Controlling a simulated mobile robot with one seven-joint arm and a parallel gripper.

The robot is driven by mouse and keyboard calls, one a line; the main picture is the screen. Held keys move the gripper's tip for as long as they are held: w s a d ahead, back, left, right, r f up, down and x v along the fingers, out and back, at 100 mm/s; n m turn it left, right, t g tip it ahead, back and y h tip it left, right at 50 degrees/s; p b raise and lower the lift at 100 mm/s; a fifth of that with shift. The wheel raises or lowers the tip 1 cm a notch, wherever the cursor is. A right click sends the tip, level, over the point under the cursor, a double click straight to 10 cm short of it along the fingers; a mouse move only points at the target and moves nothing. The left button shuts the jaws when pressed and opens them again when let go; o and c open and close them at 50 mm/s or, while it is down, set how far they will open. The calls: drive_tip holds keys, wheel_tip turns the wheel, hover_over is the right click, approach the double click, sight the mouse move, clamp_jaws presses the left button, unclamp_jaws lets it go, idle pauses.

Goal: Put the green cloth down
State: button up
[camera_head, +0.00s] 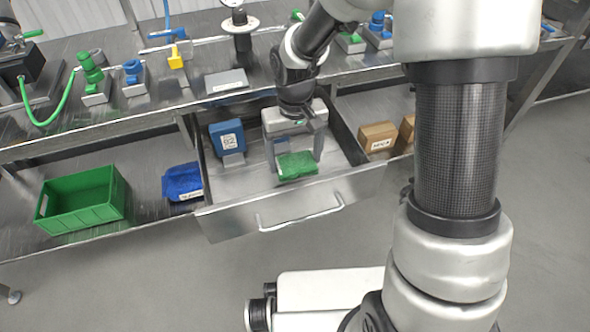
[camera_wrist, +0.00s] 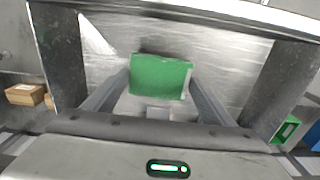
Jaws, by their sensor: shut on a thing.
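The green cloth (camera_head: 297,165) is a small folded block inside the open drawer (camera_head: 284,204). It also shows in the wrist view (camera_wrist: 160,78), between the two fingers. My gripper (camera_head: 295,163) reaches down into the drawer and is shut on the cloth, one finger at each side.
A blue box (camera_head: 228,137) stands at the drawer's back left. A green crate (camera_head: 82,200) and a blue cloth (camera_head: 182,182) lie on the lower shelf to the left. Cardboard boxes (camera_head: 377,137) stand to the right. The drawer floor around the cloth has free room.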

sight(295, 162)
wheel_tip(295, 162, down, 4)
drive_tip(key=shift+f+b, duration=0.1)
drive_tip(key=shift+b, duration=0.35)
drive_tip(key=o, duration=0.9)
drive_tip(key=shift+f, duration=0.15)
